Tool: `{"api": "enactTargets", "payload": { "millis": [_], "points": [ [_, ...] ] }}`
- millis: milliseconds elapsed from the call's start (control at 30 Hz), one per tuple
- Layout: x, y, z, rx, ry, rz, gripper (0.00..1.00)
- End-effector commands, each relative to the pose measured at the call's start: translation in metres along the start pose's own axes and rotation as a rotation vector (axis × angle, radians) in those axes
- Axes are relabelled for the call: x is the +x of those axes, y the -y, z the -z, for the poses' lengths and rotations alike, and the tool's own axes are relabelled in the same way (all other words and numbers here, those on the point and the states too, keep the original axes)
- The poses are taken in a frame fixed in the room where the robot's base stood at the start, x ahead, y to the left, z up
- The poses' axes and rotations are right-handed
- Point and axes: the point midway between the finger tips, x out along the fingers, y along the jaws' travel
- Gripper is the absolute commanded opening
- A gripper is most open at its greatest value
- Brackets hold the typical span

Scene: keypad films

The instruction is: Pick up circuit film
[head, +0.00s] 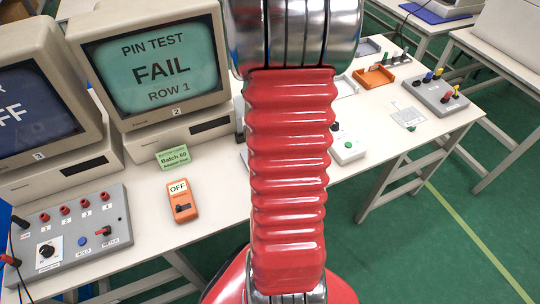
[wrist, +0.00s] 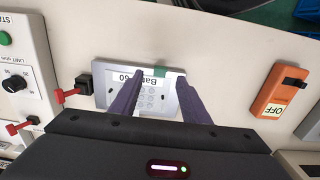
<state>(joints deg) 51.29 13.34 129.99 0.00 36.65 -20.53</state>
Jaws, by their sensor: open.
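In the wrist view, a pale circuit film (wrist: 150,98) with rows of round marks, a white label reading partly "Ba" and "60", and a green tab lies on a grey plate (wrist: 103,92). My gripper (wrist: 161,76) is open. Its two dark purple fingers reach over the plate, one on each side of the green tab, and cover parts of the film and label. I cannot tell whether they touch it. In the head view my red arm hides the gripper and most of the plate. Another pale patterned sheet (head: 408,116) with a green tab lies at the right.
An orange OFF switch box (wrist: 281,91) stands right of the plate, and red-handled black clamps (wrist: 80,88) stand at its left. A monitor (head: 150,65) reads "PIN TEST FAIL ROW 1". A green card (head: 173,156) reads "Batch 60". Bare bench lies beyond the plate.

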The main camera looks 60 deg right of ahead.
Motion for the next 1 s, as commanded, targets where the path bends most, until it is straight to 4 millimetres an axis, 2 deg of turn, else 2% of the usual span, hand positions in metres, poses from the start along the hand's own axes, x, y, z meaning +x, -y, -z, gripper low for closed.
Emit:
{"api": "enactTargets", "payload": {
  "millis": [167,533,1000],
  "points": [
    [0.01,0.001,-0.001,0.0,0.003,0.001,0.42],
    [0.048,0.002,-0.001,0.0,0.002,0.001,0.42],
    [0.052,0.002,0.0,0.0,0.0,0.0,0.42]
  ]
}}
